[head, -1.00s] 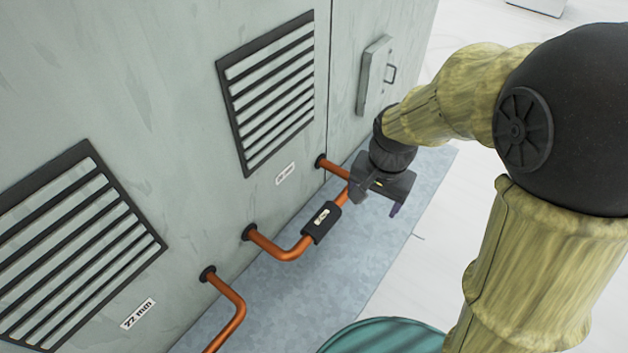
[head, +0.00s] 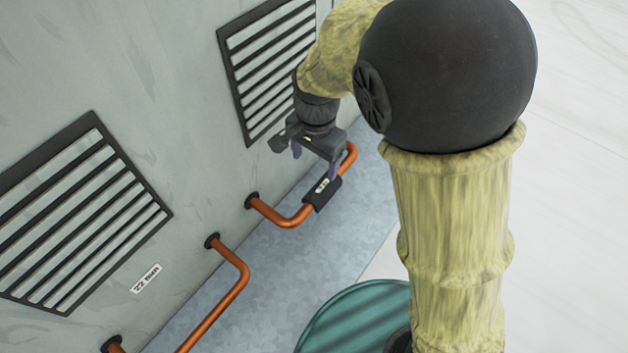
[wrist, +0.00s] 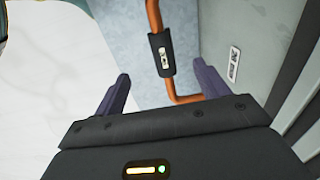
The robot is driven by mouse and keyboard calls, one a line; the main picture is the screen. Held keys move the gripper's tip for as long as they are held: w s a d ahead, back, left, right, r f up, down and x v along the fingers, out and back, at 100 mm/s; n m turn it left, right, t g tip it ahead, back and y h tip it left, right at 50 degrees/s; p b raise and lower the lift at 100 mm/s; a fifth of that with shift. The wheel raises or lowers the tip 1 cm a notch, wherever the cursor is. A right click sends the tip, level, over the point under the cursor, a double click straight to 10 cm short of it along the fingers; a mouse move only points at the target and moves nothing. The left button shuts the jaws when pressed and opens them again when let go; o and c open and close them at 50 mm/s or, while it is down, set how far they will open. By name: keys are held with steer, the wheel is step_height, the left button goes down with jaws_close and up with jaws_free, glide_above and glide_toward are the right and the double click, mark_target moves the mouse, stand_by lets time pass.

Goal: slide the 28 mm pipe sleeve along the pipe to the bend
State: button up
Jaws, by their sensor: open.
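A dark sleeve (head: 327,196) with a small pale label sits around the copper pipe (head: 268,214), on the straight run between its two bends. The wrist view shows the sleeve (wrist: 163,70) with a bend of the pipe (wrist: 185,99) just below it. My gripper (head: 316,162) is open and empty, near the sleeve and apparently above it. In the wrist view the sleeve and pipe appear between my two spread fingers (wrist: 162,88), beyond the tips. The pipe's far wall end is hidden behind my gripper in the head view.
Another copper pipe (head: 215,308) leaves the grey wall at lower left, near a "22 mm" label (head: 146,278). A wall label (wrist: 234,65) stands right of the sleeve in the wrist view. Louvred vents (head: 75,215) line the wall. A teal round object (head: 345,312) stands at the bottom.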

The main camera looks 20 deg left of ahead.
mark_target(314, 196)
step_height(314, 196, down, 16)
steer(key=p, duration=0.2)
steer(key=shift+w+a+f+p, duration=0.1)
steer(key=shift+a+f+p, duration=0.05)
steer(key=shift+p, duration=0.15)
steer(key=c, duration=1)
steer(key=shift+c, duration=0.2)
steer(key=shift+w, duration=0.1)
